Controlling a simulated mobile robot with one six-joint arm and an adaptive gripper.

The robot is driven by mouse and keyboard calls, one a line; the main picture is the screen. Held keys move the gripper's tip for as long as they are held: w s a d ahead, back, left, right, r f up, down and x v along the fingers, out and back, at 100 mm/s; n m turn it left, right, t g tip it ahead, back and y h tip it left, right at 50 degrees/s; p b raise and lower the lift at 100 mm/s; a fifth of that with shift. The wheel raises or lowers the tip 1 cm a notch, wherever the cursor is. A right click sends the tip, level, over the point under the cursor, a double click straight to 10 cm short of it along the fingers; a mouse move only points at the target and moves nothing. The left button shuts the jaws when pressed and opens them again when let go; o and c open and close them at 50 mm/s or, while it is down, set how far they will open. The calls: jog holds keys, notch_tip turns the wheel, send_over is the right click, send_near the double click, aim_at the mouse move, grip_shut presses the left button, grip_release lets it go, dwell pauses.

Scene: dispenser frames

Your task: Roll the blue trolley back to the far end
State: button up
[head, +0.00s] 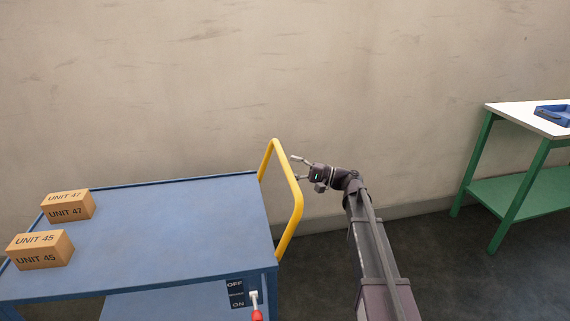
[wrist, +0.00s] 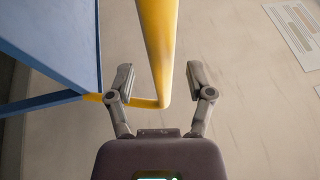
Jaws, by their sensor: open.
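The blue trolley (head: 175,235) stands against the wall at the left of the head view, with a yellow push handle (head: 294,190) at its right end. My gripper (head: 296,168) is open and empty just right of the handle. In the wrist view the yellow bar (wrist: 158,45) runs down between the spread fingers of my gripper (wrist: 159,80); I see no finger pressed on it. How deep the bar sits between the fingers, I cannot tell. A red-tipped lever (head: 256,307) on the trolley's front points down, beside a plate (head: 236,294) marked OFF above and ON below.
Two cardboard boxes, UNIT 47 (head: 68,206) and UNIT 45 (head: 40,250), sit on the trolley's left part. A green-framed table (head: 512,115) with a blue tray (head: 553,114) stands at the right. Dark floor (head: 435,255) is clear between trolley and table.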

jog(key=shift+x, duration=1.35)
jog(key=shift+c, duration=0.2)
